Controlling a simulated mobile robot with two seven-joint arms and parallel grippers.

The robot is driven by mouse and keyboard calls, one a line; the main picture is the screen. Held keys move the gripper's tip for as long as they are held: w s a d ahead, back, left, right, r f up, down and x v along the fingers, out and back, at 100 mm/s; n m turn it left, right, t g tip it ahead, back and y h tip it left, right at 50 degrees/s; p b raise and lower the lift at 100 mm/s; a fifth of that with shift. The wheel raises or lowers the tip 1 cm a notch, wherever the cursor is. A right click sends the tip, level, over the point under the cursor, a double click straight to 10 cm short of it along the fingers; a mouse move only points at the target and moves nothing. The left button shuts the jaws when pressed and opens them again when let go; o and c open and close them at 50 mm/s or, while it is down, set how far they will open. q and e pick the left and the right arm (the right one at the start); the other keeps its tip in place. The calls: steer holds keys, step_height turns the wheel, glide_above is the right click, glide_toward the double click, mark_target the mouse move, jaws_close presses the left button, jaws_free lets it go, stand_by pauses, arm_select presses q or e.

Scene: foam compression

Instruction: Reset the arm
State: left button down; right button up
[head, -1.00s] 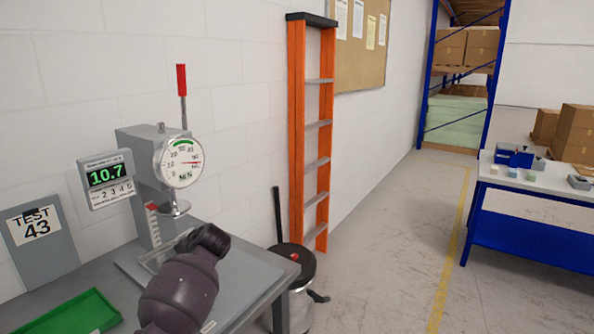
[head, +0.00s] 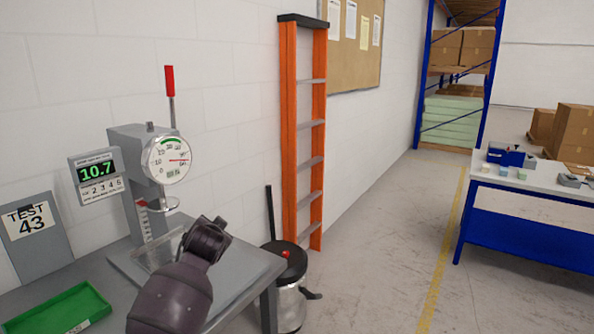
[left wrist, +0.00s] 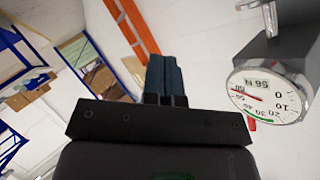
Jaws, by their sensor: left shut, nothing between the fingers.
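My left gripper (left wrist: 166,78) shows in the left wrist view as two dark blue fingers pressed together, with nothing between them. It is in free air, apart from the tester. In the head view a dark arm link of mine (head: 178,292) rises from the bottom edge in front of the bench; the gripper's fingers cannot be made out there. The foam compression tester (head: 140,160) stands on the bench, its dial (head: 168,160) facing me and its display (head: 97,172) reading 10.7. The dial also shows, upside down, in the left wrist view (left wrist: 268,92). My right gripper is not in view.
The grey bench (head: 238,285) carries a green tray (head: 58,312) and a "TEST 43" board (head: 35,245). A pedal bin (head: 288,290) and an orange ladder (head: 290,140) stand to its right. A blue table (head: 520,225) is at far right; open floor lies between.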

arm_select(q)
steer(key=s+a+f+n+h, duration=0.1)
steer(key=s+a+f, duration=0.1)
steer(key=s+f, duration=0.7)
steer(key=s+a+f+n+g, duration=0.1)
steer(key=s+f, duration=0.8)
steer(key=s, duration=1.1)
steer(key=s+a+f+n+h, duration=0.1)
steer(key=s+a+f+n, duration=0.2)
steer(key=s+f, duration=0.5)
steer(key=s, duration=0.7)
steer(key=shift+f+g+h, duration=0.3)
steer(key=shift+f, duration=0.1)
